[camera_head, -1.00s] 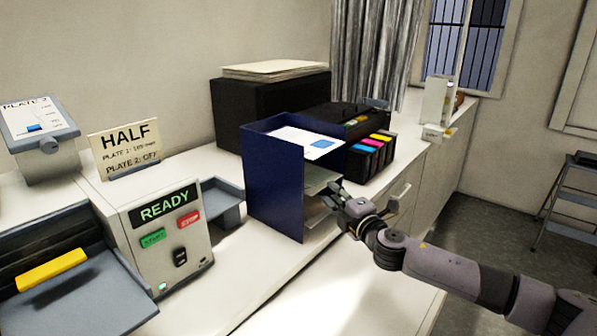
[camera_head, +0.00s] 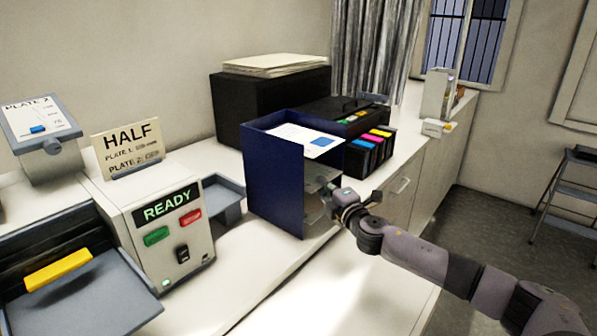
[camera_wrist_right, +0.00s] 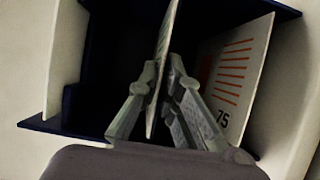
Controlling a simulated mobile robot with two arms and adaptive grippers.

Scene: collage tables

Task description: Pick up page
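A dark blue sorter (camera_head: 275,185) with shelves stands on the white counter, its open side facing right. My right gripper (camera_head: 327,191) is at that open side, with its fingertips inside. In the right wrist view, its fingers (camera_wrist_right: 166,68) come together on both sides of a thin page (camera_wrist_right: 165,40) seen edge-on, and they look closed on it. Another page (camera_wrist_right: 232,75) with orange lines and "75" lies on a neighbouring shelf. A white page with a blue square (camera_head: 300,137) lies on top of the sorter. My left gripper is not in view.
A grey machine (camera_head: 165,225) reading READY stands left of the sorter, with a yellow-barred tray (camera_head: 80,300) beside it. A black printer (camera_head: 268,98) and colour ink tanks (camera_head: 370,150) stand behind the sorter. The counter in front is clear.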

